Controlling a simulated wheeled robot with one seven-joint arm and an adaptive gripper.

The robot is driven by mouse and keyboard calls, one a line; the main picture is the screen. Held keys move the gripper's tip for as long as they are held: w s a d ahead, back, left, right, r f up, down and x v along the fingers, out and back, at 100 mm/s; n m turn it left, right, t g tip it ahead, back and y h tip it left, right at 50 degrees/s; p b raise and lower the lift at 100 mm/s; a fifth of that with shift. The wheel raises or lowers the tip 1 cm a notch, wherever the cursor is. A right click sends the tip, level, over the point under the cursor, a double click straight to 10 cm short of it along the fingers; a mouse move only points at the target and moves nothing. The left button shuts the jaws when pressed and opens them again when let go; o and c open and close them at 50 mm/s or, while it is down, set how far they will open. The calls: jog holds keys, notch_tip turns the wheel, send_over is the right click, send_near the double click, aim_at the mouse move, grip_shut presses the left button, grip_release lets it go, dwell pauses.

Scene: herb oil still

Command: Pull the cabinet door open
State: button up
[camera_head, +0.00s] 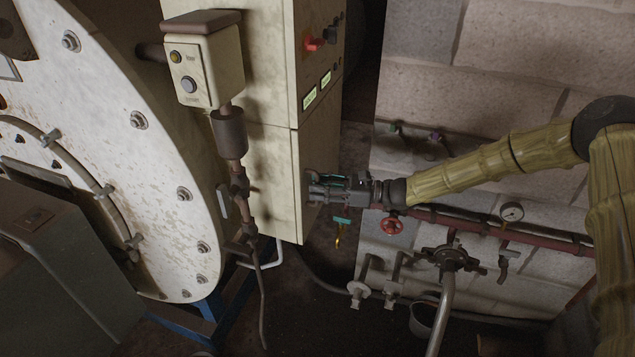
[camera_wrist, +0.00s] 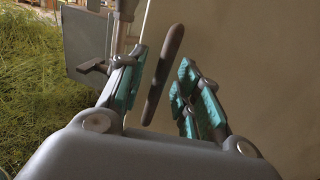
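The cream cabinet (camera_head: 276,165) stands in the middle of the head view. Its lower door (camera_head: 320,140) faces right and looks closed; the same beige surface fills the right of the wrist view (camera_wrist: 262,65). A dark, slim bar handle (camera_wrist: 163,75) stands out on it. My gripper (camera_head: 314,188) reaches in from the right, close to the door. In the wrist view my gripper (camera_wrist: 160,88) is open, with teal-padded fingers on either side of the handle and gaps showing between. In the head view the gripper hides the handle.
A control box (camera_head: 203,75) on a post and a large white round vessel (camera_head: 110,130) stand left of the cabinet.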

jog(key=shift+a, duration=0.4)
grip_shut()
jog(key=shift+d, duration=0.1)
